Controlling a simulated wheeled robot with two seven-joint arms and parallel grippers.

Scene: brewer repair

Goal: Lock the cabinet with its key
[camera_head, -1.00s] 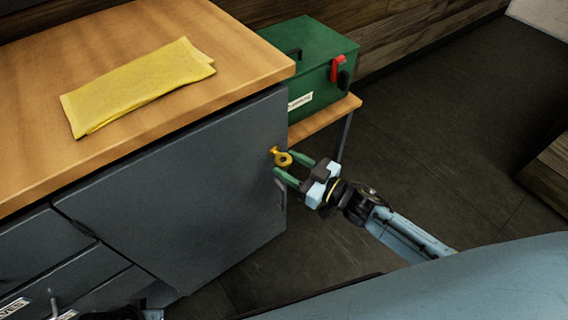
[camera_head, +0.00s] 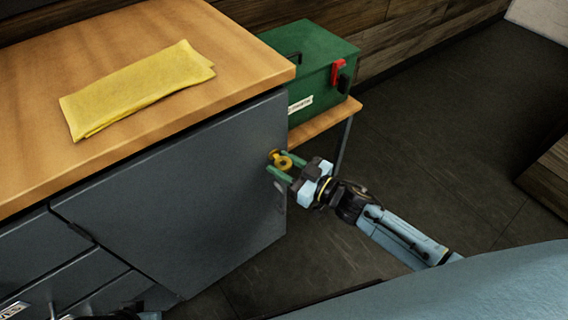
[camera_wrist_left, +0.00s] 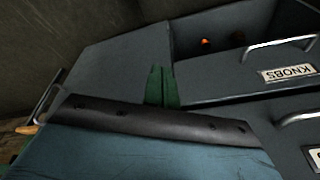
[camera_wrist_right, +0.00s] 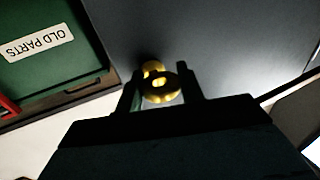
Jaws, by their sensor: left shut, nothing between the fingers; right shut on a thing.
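The grey cabinet door (camera_head: 170,195) appears closed under the wooden top. The yellow key (camera_head: 283,162) is at the lock near the door's upper right edge, its round bow facing out; it also shows in the right wrist view (camera_wrist_right: 159,87). My right gripper (camera_head: 280,164) is shut on the key's bow, one green finger on each side. The key's tip is hidden at the lock. My left gripper is shut and empty in the left wrist view (camera_wrist_left: 161,87), in front of grey cabinet panels. In the head view only part of my left arm shows at the bottom edge.
A green toolbox (camera_head: 312,75) labelled OLD PARTS sits on a low wooden shelf right of the cabinet. A folded yellow cloth (camera_head: 138,88) lies on the cabinet top. Drawers (camera_wrist_left: 285,75), one labelled KNOBS, are near my left gripper.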

